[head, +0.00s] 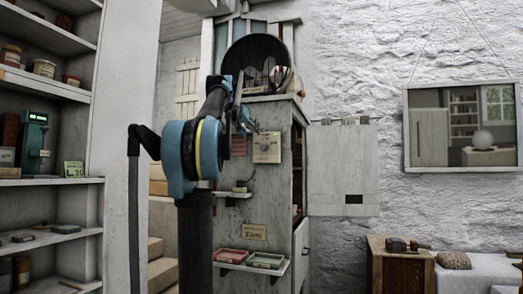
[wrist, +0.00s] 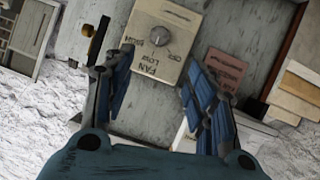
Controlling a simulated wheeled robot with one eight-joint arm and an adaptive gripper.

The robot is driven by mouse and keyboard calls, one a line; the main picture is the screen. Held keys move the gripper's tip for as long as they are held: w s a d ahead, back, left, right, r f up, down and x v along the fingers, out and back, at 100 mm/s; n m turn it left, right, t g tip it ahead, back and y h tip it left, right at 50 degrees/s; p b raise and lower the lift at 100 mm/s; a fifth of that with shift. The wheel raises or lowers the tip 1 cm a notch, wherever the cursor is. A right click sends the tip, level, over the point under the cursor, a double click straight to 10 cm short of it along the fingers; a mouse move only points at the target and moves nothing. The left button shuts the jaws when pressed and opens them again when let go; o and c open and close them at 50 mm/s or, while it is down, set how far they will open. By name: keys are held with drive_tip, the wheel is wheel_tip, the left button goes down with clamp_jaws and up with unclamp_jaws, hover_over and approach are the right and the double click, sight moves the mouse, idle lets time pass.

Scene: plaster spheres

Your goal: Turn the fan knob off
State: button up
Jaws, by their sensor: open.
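The fan knob (wrist: 160,36) is a small round grey knob on a cream plate (wrist: 146,62) with the words FAN, LOW and HIGH, which appear upside down in the wrist view. In the head view the plate (head: 267,147) is fixed to the side of a grey wooden cabinet (head: 262,190). My gripper (wrist: 162,66) is open, with blue-padded fingers spread on either side of the plate's lower part in the picture. The knob lies beyond the fingertips, and I see no contact. In the head view my gripper (head: 245,120) is beside the plate, just left of it. The knob's exact setting is unclear.
A reddish card (wrist: 225,68) is beside the plate. Below it on the cabinet are a small shelf (head: 232,195) and a ledge with red and green trays (head: 265,261). A pale door (head: 342,170) stands open at right. A round dark fan-like thing (head: 258,62) tops the cabinet.

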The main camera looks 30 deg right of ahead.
sight(263, 146)
drive_tip(key=x, duration=1.6)
drive_tip(key=shift+w+d+f, duration=0.1)
drive_tip(key=shift+w+d, duration=0.05)
drive_tip(key=c, duration=1.1)
